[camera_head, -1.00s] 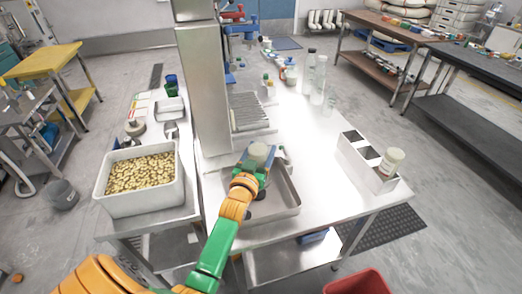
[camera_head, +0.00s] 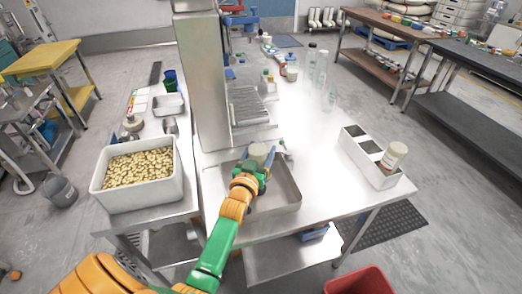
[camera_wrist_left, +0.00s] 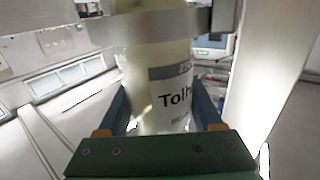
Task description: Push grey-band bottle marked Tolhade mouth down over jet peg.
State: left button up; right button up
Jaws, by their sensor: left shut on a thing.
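My left gripper (camera_head: 262,168) is shut on a cream bottle (camera_head: 258,151) above the shallow metal tray, beside the tall metal column. In the left wrist view the bottle (camera_wrist_left: 165,92) stands between the blue fingers, with a grey band and black lettering that begins "Tolh". A grey metal bar or ring (camera_wrist_left: 150,22) crosses the bottle's upper part in that view; I cannot tell whether they touch. The bottle's mouth is not clearly visible. I cannot make out the jet peg in either view. My right gripper is not in view.
The metal tray (camera_head: 285,203) lies on the steel table around the gripper. A white bin of beans (camera_head: 139,190) is at left. Clear bottles (camera_head: 320,70) stand at the back; the table's middle right is free.

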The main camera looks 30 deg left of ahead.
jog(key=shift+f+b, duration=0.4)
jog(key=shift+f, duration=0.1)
